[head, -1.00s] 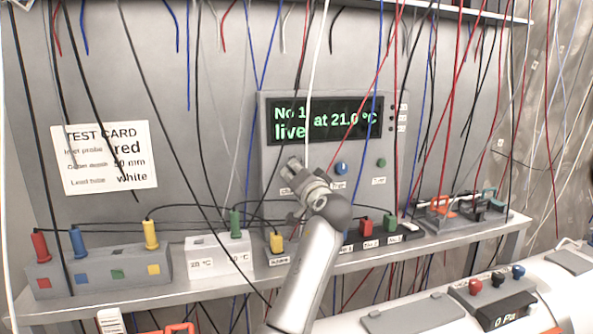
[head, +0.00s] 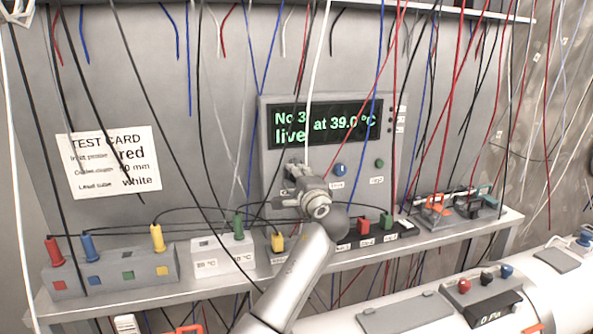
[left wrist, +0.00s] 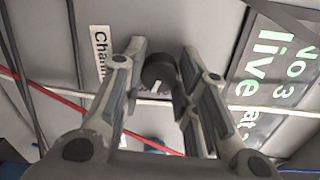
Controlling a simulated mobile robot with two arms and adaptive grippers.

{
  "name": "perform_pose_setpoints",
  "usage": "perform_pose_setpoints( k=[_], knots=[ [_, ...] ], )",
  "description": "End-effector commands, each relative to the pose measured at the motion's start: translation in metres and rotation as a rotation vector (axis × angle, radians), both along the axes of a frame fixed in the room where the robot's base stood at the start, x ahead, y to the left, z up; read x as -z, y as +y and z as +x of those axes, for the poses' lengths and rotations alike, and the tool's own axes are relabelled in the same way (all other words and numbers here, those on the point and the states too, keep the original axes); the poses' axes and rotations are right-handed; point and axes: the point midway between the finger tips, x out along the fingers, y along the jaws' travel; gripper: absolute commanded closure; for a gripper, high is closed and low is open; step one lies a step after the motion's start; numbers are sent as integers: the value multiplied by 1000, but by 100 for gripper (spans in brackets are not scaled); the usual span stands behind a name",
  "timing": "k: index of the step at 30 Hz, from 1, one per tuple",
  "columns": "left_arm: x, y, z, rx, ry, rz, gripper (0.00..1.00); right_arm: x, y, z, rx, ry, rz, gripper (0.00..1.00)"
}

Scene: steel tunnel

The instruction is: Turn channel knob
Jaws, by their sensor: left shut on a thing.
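The grey instrument box stands at the back, and its display (head: 325,122) reads "No 3 live at 39.0 °C" in green. My left gripper (head: 292,178) is at the lower left of the box's front, below the display. In the left wrist view the black channel knob (left wrist: 158,72), with a white pointer mark, sits between the fingers of my left gripper (left wrist: 165,85). The gripper is shut on the knob. A label (left wrist: 100,58) beginning "Chann" is beside it. In the head view the gripper hides the knob. My right gripper is not in view.
Many thin cables hang in front of the box; a red cable (left wrist: 50,90) crosses close to the fingers. A blue knob (head: 340,170) and green button (head: 379,163) are to the right. Coloured plugs stand in blocks on the shelf (head: 150,292). A test card (head: 110,162) is at left.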

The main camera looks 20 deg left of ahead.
Motion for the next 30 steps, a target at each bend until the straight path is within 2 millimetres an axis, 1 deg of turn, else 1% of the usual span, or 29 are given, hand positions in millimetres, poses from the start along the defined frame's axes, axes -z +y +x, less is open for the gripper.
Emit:
perform_pose_setpoints(
  k=[1, 9, 16, 28, 29, 30],
  knots=[
    [-3, 2, 0, -3, 18, 26, 96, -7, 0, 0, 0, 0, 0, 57],
    [-1, 1, 0, -2, 87, 126, 96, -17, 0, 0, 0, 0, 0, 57],
    [0, 1, 0, -2, 108, 159, 96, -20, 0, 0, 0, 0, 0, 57],
    [0, 1, 0, -2, 111, 164, 96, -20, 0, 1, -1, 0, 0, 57],
    [0, 1, 0, -2, 111, 164, 69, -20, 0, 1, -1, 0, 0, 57],
    [0, 1, 0, -2, 111, 164, 64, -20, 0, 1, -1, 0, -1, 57]
  ],
)
